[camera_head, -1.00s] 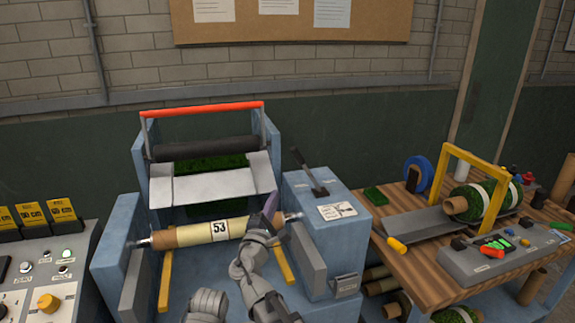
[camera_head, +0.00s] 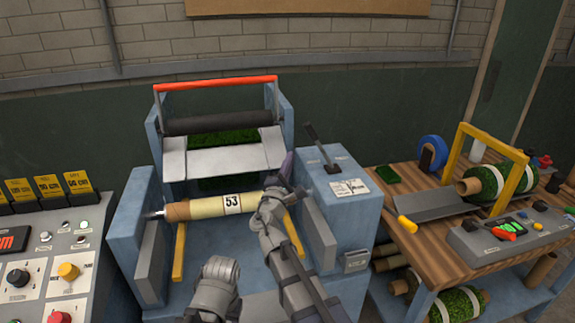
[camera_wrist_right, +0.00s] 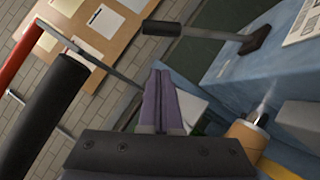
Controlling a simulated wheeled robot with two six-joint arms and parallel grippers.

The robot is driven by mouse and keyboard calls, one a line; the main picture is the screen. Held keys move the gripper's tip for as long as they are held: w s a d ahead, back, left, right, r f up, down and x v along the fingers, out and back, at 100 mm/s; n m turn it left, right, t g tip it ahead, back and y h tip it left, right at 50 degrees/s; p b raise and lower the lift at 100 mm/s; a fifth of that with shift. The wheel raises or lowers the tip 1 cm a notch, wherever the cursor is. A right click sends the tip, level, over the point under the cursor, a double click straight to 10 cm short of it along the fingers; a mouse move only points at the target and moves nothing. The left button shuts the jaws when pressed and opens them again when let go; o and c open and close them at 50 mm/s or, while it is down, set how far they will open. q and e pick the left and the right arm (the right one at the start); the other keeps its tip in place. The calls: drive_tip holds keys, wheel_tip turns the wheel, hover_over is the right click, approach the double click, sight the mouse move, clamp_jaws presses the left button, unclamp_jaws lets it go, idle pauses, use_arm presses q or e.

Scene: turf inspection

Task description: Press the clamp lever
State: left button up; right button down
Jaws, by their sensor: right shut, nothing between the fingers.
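The clamp lever (camera_head: 320,149) is a thin grey lever with a dark handle. It stands tilted up and to the left from the top of the blue machine's right block. In the right wrist view, its handle (camera_wrist_right: 172,29) is at the top, beyond my fingertips and apart from them. My right gripper (camera_head: 288,162) has purple fingers, shut and empty, pointing up beside the block, left of the lever. In the right wrist view the gripper's fingers (camera_wrist_right: 158,80) lie together. Part of my left arm shows low in the head view, but no left fingers show.
A roll labelled 53 (camera_head: 215,207) lies across the machine, below a red bar (camera_head: 216,83) and a black roller (camera_head: 212,122). A control panel (camera_head: 60,260) is at the left. A wooden table (camera_head: 440,262) with a turf roll (camera_head: 490,182) stands at the right.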

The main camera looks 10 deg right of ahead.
drive_tip(key=w+d+r+p, duration=0.2)
drive_tip(key=w+d+r, duration=0.1)
drive_tip(key=w+d, duration=0.1)
drive_tip(key=shift+w+d+r+p, duration=0.15)
drive_tip(key=shift+w+d+p, duration=0.2)
drive_tip(key=shift+d, duration=0.35)
drive_tip(key=d+r+m+g+p, duration=0.1)
drive_tip(key=d+m+g+p, duration=0.1)
drive_tip(key=d+m+p, duration=0.2)
drive_tip(key=d+r+m+g+y+p, duration=0.1)
drive_tip(key=d+r+m+g+p, duration=0.1)
drive_tip(key=d+p, duration=0.7)
drive_tip(key=d+m+g, duration=0.1)
drive_tip(key=d+m, duration=0.1)
drive_tip(key=d, duration=0.2)
drive_tip(key=shift+w+r+m+y, duration=0.25)
drive_tip(key=shift+r+m+y, duration=0.05)
drive_tip(key=shift+d, duration=0.25)
